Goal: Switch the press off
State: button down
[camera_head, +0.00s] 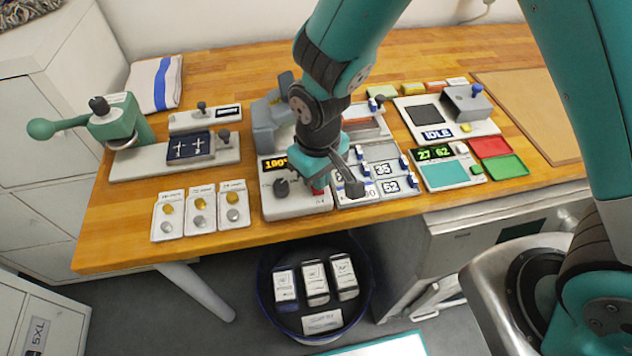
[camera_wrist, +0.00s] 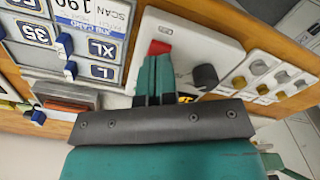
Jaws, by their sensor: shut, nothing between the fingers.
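The press (camera_head: 290,207) is a pale unit near the table's front edge, with an amber display (camera_head: 279,163), a dark knob (camera_head: 281,187) and a grey upper part (camera_head: 268,122) behind. Its red switch (camera_head: 318,187) shows only partly beside my gripper (camera_head: 320,179). In the wrist view the red switch (camera_wrist: 159,47) sits on the press's pale top, beside the dark knob (camera_wrist: 205,77). My gripper (camera_wrist: 156,60) is shut and empty, with its teal fingertips right at the switch. I cannot tell whether they touch it. The fingers and palm hide part of the press and its display.
A green-handled hand press (camera_head: 113,130) stands at far left. A bin (camera_head: 265,315) is below the table.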

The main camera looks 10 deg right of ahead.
jog(key=shift+f+b, duration=0.75)
jog(key=shift+f, duration=0.35)
dwell(0.4)
jog(key=shift+r+p, duration=2.95)
jog(key=shift+r, duration=0.55)
jog(key=shift+r, duration=0.2)
jog(key=s+d+r+y+b, duration=0.2)
jog(key=s+d+r, duration=0.1)
jog(key=s+r, duration=0.4)
jog(key=s+d+r+n+y+b, duration=0.1)
jog(key=s+d+r+y+b, duration=0.1)
jog(key=s+r, duration=0.5)
jog(key=v, duration=0.4)
jog(key=shift+d, duration=0.1)
